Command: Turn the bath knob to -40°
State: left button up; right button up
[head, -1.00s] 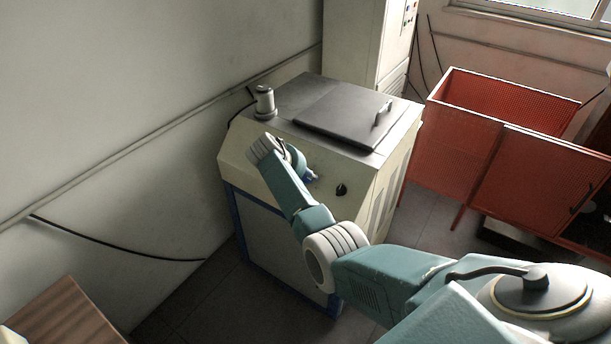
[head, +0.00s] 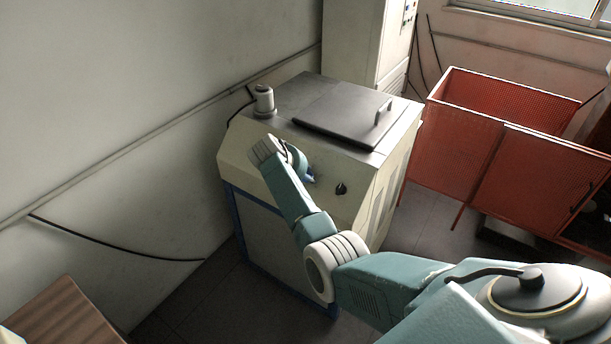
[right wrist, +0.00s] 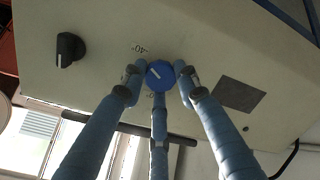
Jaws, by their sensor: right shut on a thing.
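The bath knob (right wrist: 160,75) is a blue round knob with a white pointer line on the sloping front panel of the beige bath cabinet (head: 235,165). In the right wrist view the white line slants toward the upper left. A printed 40 mark (right wrist: 139,49) sits above and left of the knob. My right gripper (right wrist: 159,80) has three blue fingers closed around the knob, touching its sides and lower edge. In the head view my right wrist hides most of the knob. My left gripper is not in view.
A black knob (head: 341,189) sits on the same panel, to the right in the head view. The bath top carries a dark lid (head: 345,117) with a handle and a grey cylinder (head: 264,101). Red mesh crates (head: 455,150) stand to the right. A wooden surface (head: 65,318) is at lower left.

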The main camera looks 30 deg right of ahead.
jog(key=shift+w+a+r, duration=0.1)
jog(key=shift+w+r, duration=0.1)
jog(key=o, duration=1.2)
jog(key=shift+f, duration=0.1)
jog(key=shift+c, duration=0.2)
jog(key=v, duration=1.2)
